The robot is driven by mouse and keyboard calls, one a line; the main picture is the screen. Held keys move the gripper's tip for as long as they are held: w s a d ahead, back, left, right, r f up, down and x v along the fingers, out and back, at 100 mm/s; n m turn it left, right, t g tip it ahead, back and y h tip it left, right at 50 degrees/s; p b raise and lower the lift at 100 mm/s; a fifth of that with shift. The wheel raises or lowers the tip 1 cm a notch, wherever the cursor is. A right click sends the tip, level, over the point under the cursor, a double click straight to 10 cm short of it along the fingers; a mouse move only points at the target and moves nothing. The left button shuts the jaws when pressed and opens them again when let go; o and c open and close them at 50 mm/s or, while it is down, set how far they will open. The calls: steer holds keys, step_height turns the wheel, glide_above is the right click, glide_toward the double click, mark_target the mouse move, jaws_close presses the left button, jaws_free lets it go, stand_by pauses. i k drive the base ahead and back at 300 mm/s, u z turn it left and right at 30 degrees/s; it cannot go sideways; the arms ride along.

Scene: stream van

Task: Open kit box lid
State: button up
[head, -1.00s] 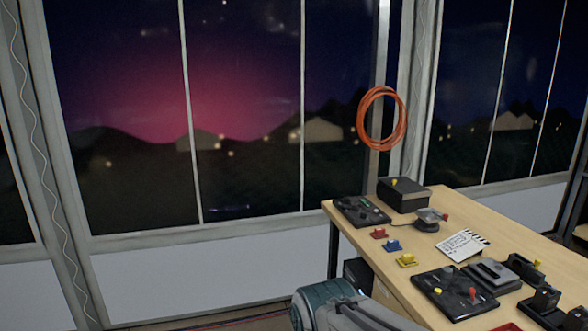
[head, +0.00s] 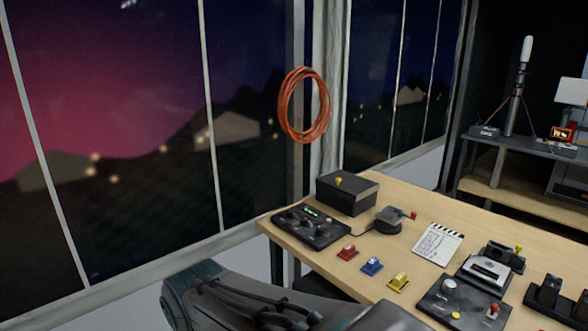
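The kit box is most likely the black box (head: 347,197) at the far left corner of the wooden table in the head view. Its flat lid (head: 360,184) is shut, with a yellow knob (head: 339,182) on or near its top left. My arm (head: 250,303) comes in along the bottom of the view, in front of the table's near edge. My gripper is out of the frame, so its state does not show.
An orange cable coil (head: 304,105) hangs behind.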

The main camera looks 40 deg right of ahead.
mark_target(347, 183)
steer(key=z, duration=0.9)
steer(key=i, duration=0.9)
steer(key=z, duration=1)
